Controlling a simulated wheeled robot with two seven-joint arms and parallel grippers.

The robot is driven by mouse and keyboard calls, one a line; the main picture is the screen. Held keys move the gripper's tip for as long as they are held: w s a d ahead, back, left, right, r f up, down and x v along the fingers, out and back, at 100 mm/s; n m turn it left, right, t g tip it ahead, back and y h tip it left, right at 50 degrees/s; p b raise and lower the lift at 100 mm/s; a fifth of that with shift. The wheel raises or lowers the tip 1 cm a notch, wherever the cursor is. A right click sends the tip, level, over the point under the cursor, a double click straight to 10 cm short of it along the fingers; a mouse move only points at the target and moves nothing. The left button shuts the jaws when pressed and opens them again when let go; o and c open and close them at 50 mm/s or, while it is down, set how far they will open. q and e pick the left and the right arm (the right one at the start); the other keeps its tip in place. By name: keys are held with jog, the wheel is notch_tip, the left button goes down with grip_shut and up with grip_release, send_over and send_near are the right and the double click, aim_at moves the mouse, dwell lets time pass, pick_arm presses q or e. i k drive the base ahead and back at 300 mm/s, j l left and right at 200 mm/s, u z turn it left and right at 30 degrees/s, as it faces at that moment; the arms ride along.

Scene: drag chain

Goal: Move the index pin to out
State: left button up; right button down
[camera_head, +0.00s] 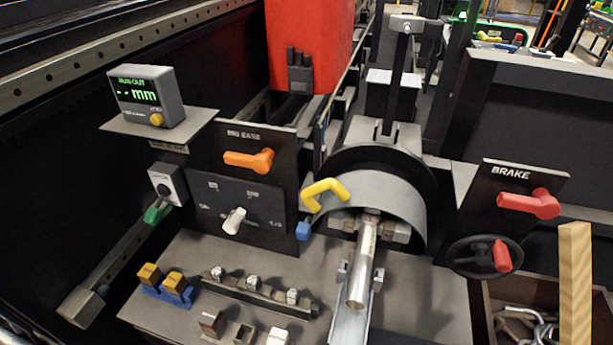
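No part is legibly labelled as the index pin, and I cannot tell for sure which it is. A small blue knob (303,230) sits at the right edge of the black control panel, beside the round grey housing (385,190). A yellow bent handle (325,192) is at the housing's upper left. A white knob (234,220) is on the dark panel with small labels. A metal tube (361,265) comes out of the housing toward me. Neither of my grippers is in view.
An orange lever (249,159), a red brake lever (529,203) and a black handwheel (485,256) surround the housing. A display (146,95) reads in mm. Blocks and fittings lie on the grey bench (420,305). A bin (524,291) holds metal links; a wooden post (575,285) stands at right.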

aim_at(303, 231)
jog(key=k+j+z, duration=0.2)
jog(key=z, duration=0.3)
jog(key=k+j+z, duration=0.15)
jog(key=z, duration=0.35)
jog(key=k, duration=0.1)
